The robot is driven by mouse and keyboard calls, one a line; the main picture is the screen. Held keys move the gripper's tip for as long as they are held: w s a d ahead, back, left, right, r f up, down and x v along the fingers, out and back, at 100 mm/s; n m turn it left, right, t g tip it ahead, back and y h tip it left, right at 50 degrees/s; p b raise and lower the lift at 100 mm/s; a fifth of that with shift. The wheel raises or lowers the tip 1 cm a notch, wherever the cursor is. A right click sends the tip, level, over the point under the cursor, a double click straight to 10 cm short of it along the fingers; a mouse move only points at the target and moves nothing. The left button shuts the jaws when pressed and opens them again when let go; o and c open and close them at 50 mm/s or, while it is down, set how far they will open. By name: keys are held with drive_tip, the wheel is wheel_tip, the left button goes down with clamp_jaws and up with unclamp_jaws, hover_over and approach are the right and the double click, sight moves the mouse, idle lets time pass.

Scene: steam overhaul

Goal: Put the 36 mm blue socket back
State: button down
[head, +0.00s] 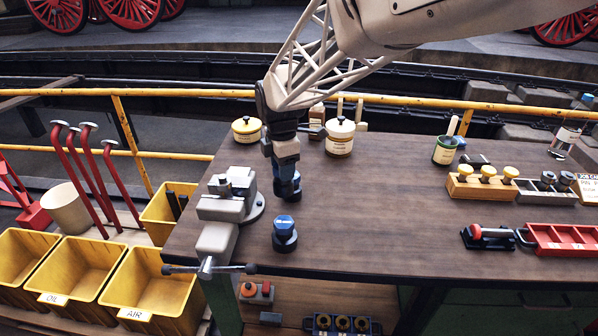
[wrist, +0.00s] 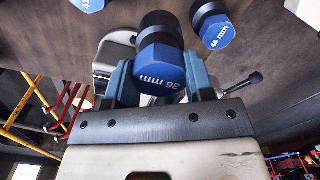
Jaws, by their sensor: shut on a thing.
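The 36 mm blue socket (wrist: 162,68) is between the fingers of my gripper (wrist: 160,84) in the wrist view, its "36 mm" label facing the camera and its black part pointing away. In the head view my gripper (head: 287,180) hangs above the bench, right of the grey vise; the held socket is hard to tell from the fingers there. A blue-topped socket with a black base (head: 285,232) stands on the bench in front of it. The wrist view shows a 46 mm blue socket (wrist: 217,30) at upper right and another blue socket (wrist: 88,4), cut off at the top edge.
The grey vise (head: 228,205) stands close left of my gripper. A wooden block with yellow knobs (head: 482,188) and a red tray (head: 562,240) are at right. The bench middle (head: 380,210) is clear.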

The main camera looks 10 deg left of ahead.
sight(284, 186)
drive_tip(key=shift+d+f, duration=0.1)
idle(0.3)
drive_tip(key=shift+f, duration=3.1)
drive_tip(key=shift+f, duration=1.85)
drive_tip(key=shift+f, duration=0.2)
drive_tip(key=shift+c, duration=2.4)
unclamp_jaws()
drive_tip(key=shift+r, duration=0.2)
wheel_tip(284, 186, up, 12)
drive_tip(key=shift+f, duration=0.1)
